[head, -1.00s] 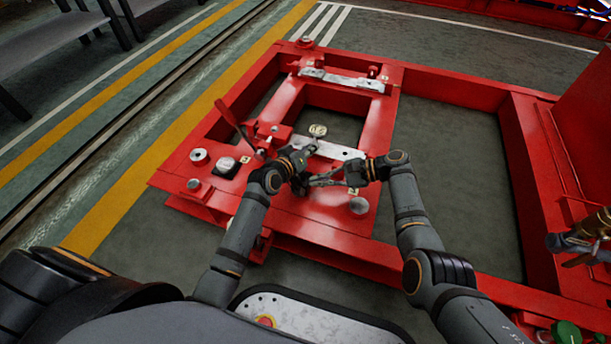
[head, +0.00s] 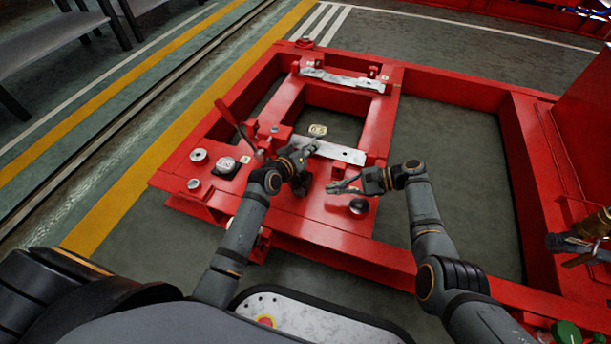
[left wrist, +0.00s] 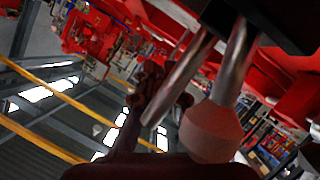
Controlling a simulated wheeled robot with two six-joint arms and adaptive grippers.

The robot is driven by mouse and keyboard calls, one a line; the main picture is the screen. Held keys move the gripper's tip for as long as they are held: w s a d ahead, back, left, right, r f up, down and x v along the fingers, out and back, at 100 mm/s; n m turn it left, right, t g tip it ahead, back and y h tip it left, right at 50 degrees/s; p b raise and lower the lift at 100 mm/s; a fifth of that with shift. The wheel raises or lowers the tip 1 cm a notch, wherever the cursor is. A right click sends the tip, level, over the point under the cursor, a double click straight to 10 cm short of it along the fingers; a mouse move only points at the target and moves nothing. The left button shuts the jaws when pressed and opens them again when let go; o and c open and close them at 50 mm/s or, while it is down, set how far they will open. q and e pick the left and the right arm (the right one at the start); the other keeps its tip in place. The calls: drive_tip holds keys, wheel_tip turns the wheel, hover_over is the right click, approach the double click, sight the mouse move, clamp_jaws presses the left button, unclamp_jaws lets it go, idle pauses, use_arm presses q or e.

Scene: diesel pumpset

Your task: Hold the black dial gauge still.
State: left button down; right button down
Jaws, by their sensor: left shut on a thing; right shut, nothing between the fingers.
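The black dial gauge (head: 317,130) shows in the head view as a small pale face with dark markings, just beyond the fingertips of my left gripper (head: 311,149). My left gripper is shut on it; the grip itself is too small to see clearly. In the left wrist view, metal rods and a blunt reddish-grey tip (left wrist: 210,132) fill the near side, and I cannot make out the gauge there. My right gripper (head: 332,188) is shut and empty, to the lower right of the left one, over the red frame and apart from the gauge.
The red base frame (head: 290,222) lies below both arms, with a silver bar (head: 341,152) across it. A round dial on a black square base (head: 226,166) sits at the left. A dark round disc (head: 358,206) lies near my right gripper. Open floor (head: 450,180) shows at right.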

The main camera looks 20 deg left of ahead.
use_arm(q)
drive_tip(key=c, duration=1.4)
unclamp_jaws()
